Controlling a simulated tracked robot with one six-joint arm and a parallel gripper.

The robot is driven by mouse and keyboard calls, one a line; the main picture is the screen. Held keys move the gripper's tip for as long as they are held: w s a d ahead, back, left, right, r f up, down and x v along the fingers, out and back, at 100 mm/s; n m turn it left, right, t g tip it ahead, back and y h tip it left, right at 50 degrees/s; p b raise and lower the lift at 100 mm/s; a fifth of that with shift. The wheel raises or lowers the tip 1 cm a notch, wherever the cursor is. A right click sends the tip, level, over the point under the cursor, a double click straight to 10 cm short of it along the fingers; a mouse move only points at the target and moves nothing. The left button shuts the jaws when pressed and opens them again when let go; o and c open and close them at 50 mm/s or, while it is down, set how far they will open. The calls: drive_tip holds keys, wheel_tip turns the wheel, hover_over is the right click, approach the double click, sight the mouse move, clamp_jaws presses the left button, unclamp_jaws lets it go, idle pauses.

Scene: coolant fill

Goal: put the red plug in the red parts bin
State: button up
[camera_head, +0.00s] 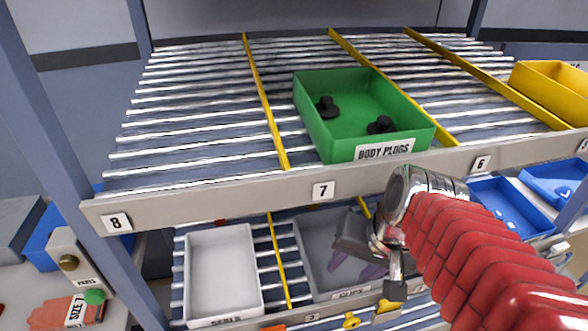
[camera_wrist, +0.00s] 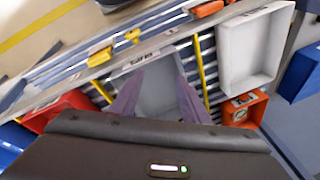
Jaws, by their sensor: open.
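I cannot make out a red plug in either view. In the wrist view, a red bin (camera_wrist: 75,100) shows at the left, partly hidden by my wrist housing. A smaller orange-red bin (camera_wrist: 258,108) with a small item in it stands at the right; I cannot tell which is the red parts bin. My gripper (camera_head: 356,265) is open, with its purple fingers over the grey bin (camera_head: 314,256) labelled CLIPS. In the wrist view, my gripper (camera_wrist: 157,88) shows nothing between its fingers.
A green BODY PLUGS bin (camera_head: 312,121) with two black plugs stands on the upper shelf. A white SEALS bin (camera_head: 190,275) sits left of the grey one. Blue bins (camera_head: 505,205) and a yellow bin (camera_head: 525,84) are at right. The upper shelf edge (camera_head: 250,190) overhangs the lower shelf.

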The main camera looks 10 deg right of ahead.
drive_tip(key=a+r+n+t, duration=0.1)
drive_tip(key=n, duration=0.1)
drive_tip(key=s+a+r+n+h, duration=0.1)
drive_tip(key=a+r+n, duration=0.1)
drive_tip(key=n, duration=0.1)
drive_tip(key=shift+s+n+t, duration=0.1)
drive_tip(key=shift+n+t, duration=0.2)
drive_tip(key=shift+t, duration=0.1)
drive_tip(key=shift+d, duration=0.1)
